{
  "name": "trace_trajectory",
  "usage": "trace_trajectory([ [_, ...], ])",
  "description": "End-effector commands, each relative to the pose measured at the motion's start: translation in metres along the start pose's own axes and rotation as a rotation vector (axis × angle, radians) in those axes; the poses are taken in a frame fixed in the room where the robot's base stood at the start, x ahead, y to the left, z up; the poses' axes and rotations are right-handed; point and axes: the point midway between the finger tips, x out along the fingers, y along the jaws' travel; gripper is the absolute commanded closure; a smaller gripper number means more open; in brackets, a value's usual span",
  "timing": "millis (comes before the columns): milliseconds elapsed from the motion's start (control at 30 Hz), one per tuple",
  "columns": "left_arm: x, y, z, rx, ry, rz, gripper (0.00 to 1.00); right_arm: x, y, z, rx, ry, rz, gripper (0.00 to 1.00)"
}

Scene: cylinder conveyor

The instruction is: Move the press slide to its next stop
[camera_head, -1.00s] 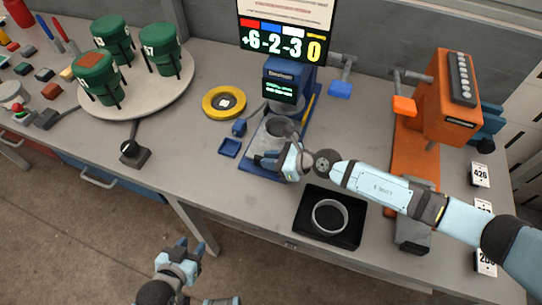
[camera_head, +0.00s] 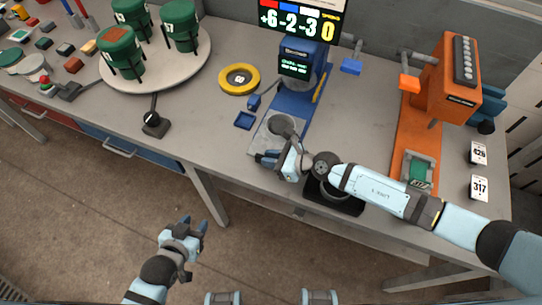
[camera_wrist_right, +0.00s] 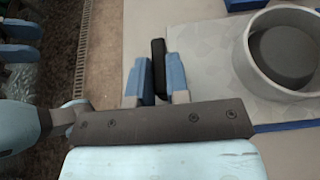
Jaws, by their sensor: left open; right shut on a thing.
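The blue press (camera_head: 300,65) stands on a blue base with a small lit display. Its slide is a light grey plate (camera_head: 262,138), drawn out in front of the press head. The grey ring-shaped cup (camera_wrist_right: 245,66) on the slide has a dark inside; in the head view the arm partly hides it. My right gripper (camera_head: 268,160) is at the slide's front end. In the wrist view its blue fingers are shut on a black upright handle (camera_wrist_right: 158,60) beside the plate. My left gripper (camera_head: 194,230) is open and empty, in front of the table over the floor.
A black tray (camera_head: 347,207) with a ring lies under my right forearm. A yellow ring (camera_head: 239,79) and a small blue tray (camera_head: 244,120) lie left of the press. An orange machine (camera_head: 447,80) stands right. Green containers (camera_head: 180,25) stand on a round plate at left.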

Motion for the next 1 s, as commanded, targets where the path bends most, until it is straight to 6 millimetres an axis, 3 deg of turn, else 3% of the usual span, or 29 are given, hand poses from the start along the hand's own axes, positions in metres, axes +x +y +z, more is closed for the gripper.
trace_trajectory([
  [133, 0.0, 0.001, 0.001, -0.001, -0.002, 0.003, 0.58, 0.001, 0.006, -0.002, 0.005, 0.002, 0.009, 1.0],
  [167, 0.0, 0.002, 0.001, -0.001, -0.002, 0.003, 0.58, 0.001, 0.006, -0.002, 0.005, 0.002, 0.01, 0.77],
  [233, 0.0, 0.002, 0.001, -0.001, -0.002, 0.004, 0.58, 0.001, 0.005, -0.002, 0.005, 0.002, 0.009, 0.61],
  [267, 0.0, 0.002, 0.001, -0.001, -0.002, 0.004, 0.58, 0.001, 0.005, -0.002, 0.004, 0.002, 0.009, 0.58],
  [667, -0.001, 0.003, 0.001, -0.001, -0.003, 0.006, 0.58, -0.01, 0.003, -0.002, 0.002, 0.002, 0.004, 0.58],
  [1000, 0.002, 0.003, 0.005, -0.002, -0.001, 0.005, 0.58, -0.082, 0.003, -0.004, 0.002, 0.003, 0.004, 0.58],
])
